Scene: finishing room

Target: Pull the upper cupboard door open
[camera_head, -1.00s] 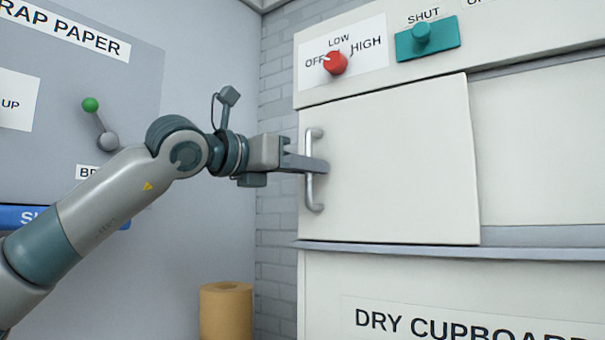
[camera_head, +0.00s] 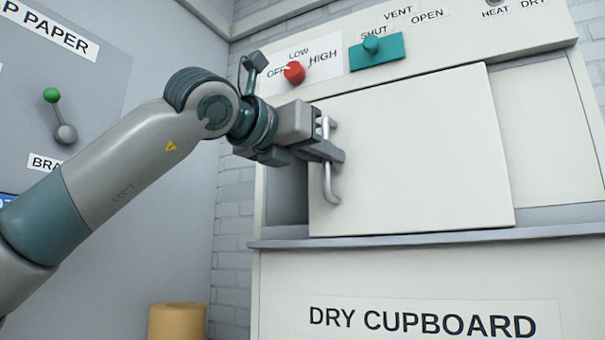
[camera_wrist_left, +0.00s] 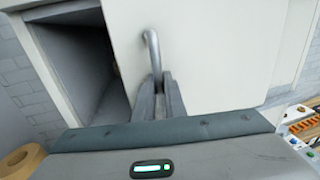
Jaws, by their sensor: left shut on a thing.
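The upper cupboard door (camera_head: 420,150) is a cream panel on the front of the dry cupboard. It stands partly open, with a dark grey gap (camera_head: 287,195) at its left side. Its silver bar handle (camera_head: 327,185) is upright near the left edge. My left gripper (camera_head: 335,153) is shut on the handle. In the left wrist view the fingers (camera_wrist_left: 160,98) close around the handle (camera_wrist_left: 153,52), with the door (camera_wrist_left: 215,50) behind and the cupboard's dark inside (camera_wrist_left: 85,65) on the left. My right gripper is not in view.
Above the door are a red knob (camera_head: 294,72) and a teal vent slider (camera_head: 371,46). A ledge (camera_head: 420,238) runs under the door. A grey panel with a green-tipped lever (camera_head: 52,96) is at the left. A tan roll (camera_head: 177,322) stands low by the brick wall.

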